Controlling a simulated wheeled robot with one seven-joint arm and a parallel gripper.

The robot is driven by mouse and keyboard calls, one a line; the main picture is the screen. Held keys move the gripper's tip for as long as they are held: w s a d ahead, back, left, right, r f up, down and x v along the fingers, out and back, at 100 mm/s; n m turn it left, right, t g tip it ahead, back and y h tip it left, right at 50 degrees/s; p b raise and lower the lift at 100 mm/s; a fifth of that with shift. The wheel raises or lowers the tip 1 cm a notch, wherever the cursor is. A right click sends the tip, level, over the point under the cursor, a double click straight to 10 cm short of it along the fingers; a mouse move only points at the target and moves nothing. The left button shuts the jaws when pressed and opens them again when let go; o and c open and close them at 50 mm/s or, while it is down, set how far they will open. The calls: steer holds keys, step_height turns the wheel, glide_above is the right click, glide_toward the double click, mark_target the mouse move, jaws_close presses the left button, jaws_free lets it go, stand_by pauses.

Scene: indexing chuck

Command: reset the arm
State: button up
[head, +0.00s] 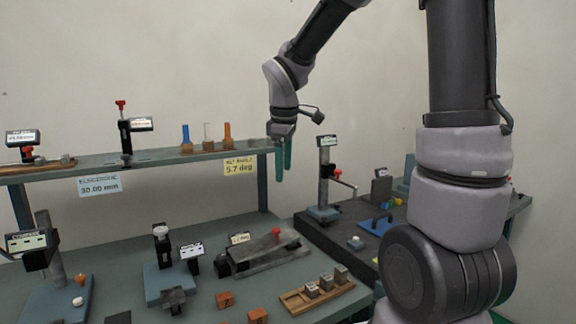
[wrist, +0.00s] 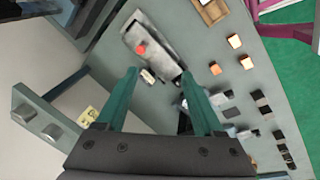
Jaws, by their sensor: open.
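My gripper (head: 283,160) hangs from my arm with its two teal fingers pointing down, in front of the right end of the shelf in the head view. In the wrist view my gripper (wrist: 160,105) shows its fingers spread apart with nothing held between them. The bench lies below and beyond the fingertips. A grey sloped plate device with a red knob (wrist: 141,48) shows past the fingers in the wrist view. The same sloped device (head: 265,250) stands on the bench in the head view.
The bench holds gauges, orange blocks (head: 225,299) and a wooden tray (head: 290,304) with metal blocks. A tall stand with a crank (head: 324,180) rises right of my gripper.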

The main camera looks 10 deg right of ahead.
steer(key=shift+s+d+r, duration=0.1)
steer(key=shift+d+r, duration=0.05)
steer(key=s+d+r+m+t+y, duration=0.1)
steer(key=s+d+r+m, duration=0.3)
steer(key=s+m, duration=0.4)
steer(key=s+d+r+m+t+y, duration=0.1)
steer(key=s+d+r+m+t, duration=0.2)
steer(key=s+r+m, duration=0.2)
steer(key=shift+s+d+r+m+t, duration=0.2)
steer(key=shift+s+d+m+t, duration=0.15)
steer(key=shift+s+m, duration=1.15)
